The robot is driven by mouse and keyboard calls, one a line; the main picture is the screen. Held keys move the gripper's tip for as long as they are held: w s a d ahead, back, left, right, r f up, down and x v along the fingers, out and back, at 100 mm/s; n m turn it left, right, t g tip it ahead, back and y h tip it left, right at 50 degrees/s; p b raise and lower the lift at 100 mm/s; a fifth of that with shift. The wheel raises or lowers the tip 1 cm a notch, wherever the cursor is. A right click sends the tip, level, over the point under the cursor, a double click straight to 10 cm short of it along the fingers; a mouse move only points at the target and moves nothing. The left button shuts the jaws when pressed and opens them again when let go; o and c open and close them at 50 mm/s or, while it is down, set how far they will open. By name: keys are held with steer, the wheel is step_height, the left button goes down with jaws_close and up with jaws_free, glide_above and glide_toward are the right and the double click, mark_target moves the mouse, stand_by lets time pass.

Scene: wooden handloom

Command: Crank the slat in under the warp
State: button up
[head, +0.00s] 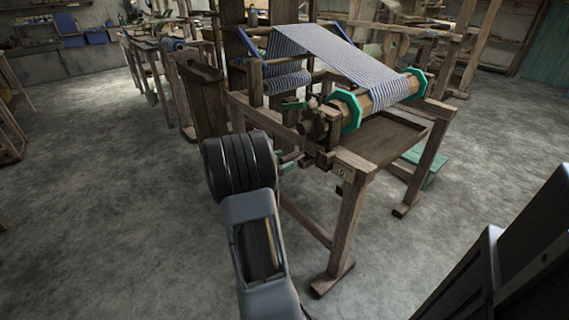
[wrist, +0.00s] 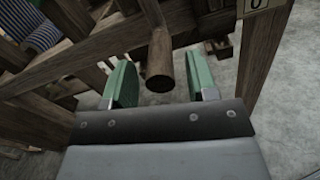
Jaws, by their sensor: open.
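The blue-and-white striped warp (head: 335,55) runs down over a wooden roller with green end rings (head: 352,110) at the front of the loom. I cannot clearly tell a separate slat from the roller's wood. A dark wooden hub (head: 313,125) sits at the roller's near end. My gripper (head: 287,163) is beside the loom's near side, below the hub. In the wrist view its two green fingers (wrist: 163,92) are open, on either side of a round wooden crank handle (wrist: 160,72). Gaps show between the handle and both fingers, so it is not gripped.
The loom's front leg (head: 345,225) stands to the right of my gripper, and a side rail (wrist: 110,45) crosses behind the handle. A green box (head: 424,165) lies under the loom. The grey floor (head: 110,220) at left is clear.

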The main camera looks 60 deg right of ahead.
steer(key=shift+s+d, duration=0.2)
steer(key=shift+d, duration=0.25)
steer(key=shift+c, duration=0.4)
jaws_close()
